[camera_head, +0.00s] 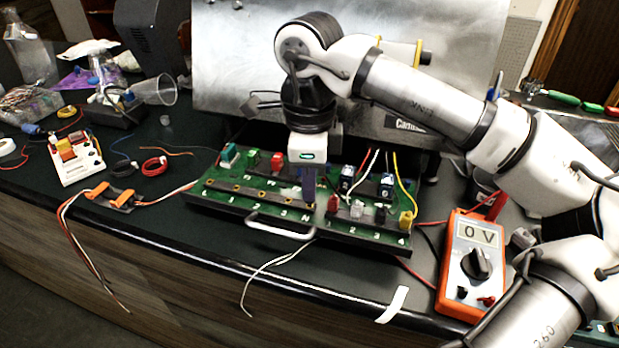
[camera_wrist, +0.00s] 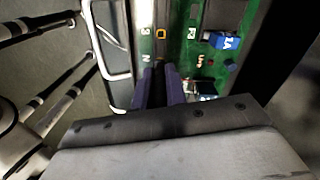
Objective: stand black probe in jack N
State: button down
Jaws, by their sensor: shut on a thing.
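My gripper (camera_head: 309,198) points down over the front middle of the green circuit board (camera_head: 228,205), by the printed N. In the wrist view its two dark purple fingers (camera_wrist: 158,78) are close together, with a narrow dark thing between them, apparently the black probe, mostly hidden by the fingers. The N label (camera_wrist: 146,57) shows just beyond the fingertips. The opening of jack N is hidden, so I cannot tell whether the probe tip is in it. The orange multimeter (camera_head: 474,262) stands at the right and reads 0 V.
A metal handle (camera_head: 282,230) runs along the board's front edge. Coloured connectors and upright wires (camera_head: 404,185) crowd its right half. A small white module (camera_head: 76,158) and an orange clamp-like part (camera_head: 120,199) lie to the left. A metal panel (camera_head: 235,75) stands behind.

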jog(key=shift+f+b, duration=0.65)
jog(key=shift+b, duration=0.25)
dwell(1.3)
jog(key=c, duration=1.3)
grip_release()
jog(key=shift+c, duration=0.2)
notch_tip(320, 180, up, 14)
jog(key=shift+f, duration=0.1)
